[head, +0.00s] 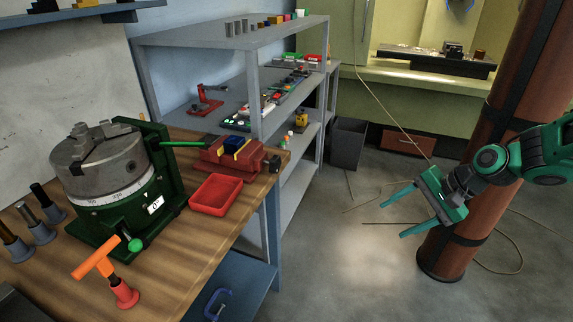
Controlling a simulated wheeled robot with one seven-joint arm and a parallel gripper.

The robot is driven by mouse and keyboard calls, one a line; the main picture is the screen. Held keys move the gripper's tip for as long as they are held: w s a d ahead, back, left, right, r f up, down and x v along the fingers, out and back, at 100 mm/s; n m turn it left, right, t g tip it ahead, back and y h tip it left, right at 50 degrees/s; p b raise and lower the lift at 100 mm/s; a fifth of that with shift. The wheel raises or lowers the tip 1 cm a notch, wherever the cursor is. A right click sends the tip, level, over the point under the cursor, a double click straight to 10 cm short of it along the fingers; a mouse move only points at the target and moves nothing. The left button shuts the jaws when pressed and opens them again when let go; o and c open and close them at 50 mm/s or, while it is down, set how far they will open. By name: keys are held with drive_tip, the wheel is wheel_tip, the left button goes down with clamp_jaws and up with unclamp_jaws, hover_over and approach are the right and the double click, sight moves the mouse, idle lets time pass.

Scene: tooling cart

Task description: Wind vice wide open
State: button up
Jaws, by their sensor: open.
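A red vice (226,153) sits near the right end of the wooden workbench. A blue block with yellow edges (234,145) shows at its jaws; I cannot tell how far apart the jaws are. A green bar (181,143) reaches left from the vice toward the dark green fixture. My gripper (392,220) is open, with two green fingers pointing left. It is empty over the open floor, well to the right of the vice and apart from it.
A red tray (215,194) lies in front of the vice. A grey chuck (99,160) on a green base (125,217) stands to its left. An orange-handled tool (97,258) stands near the front edge. A grey shelf unit (254,110) stands behind. Floor (340,260) between bench and gripper is clear.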

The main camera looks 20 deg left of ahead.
drive_tip(key=w+a+m+y, duration=0.3)
drive_tip(key=a+y, duration=0.3)
drive_tip(key=a, duration=1)
drive_tip(key=m+y, duration=0.5)
approach(278, 164)
drive_tip(key=shift+m, duration=0.3)
drive_tip(key=a, duration=0.7)
drive_tip(key=w+a, duration=0.1)
drive_tip(key=a, duration=0.2)
drive_tip(key=shift+a+f, duration=0.2)
drive_tip(key=shift+a, duration=0.15)
drive_tip(key=c, duration=1.1)
drive_tip(key=shift+o, duration=0.2)
drive_tip(key=shift+n, duration=0.4)
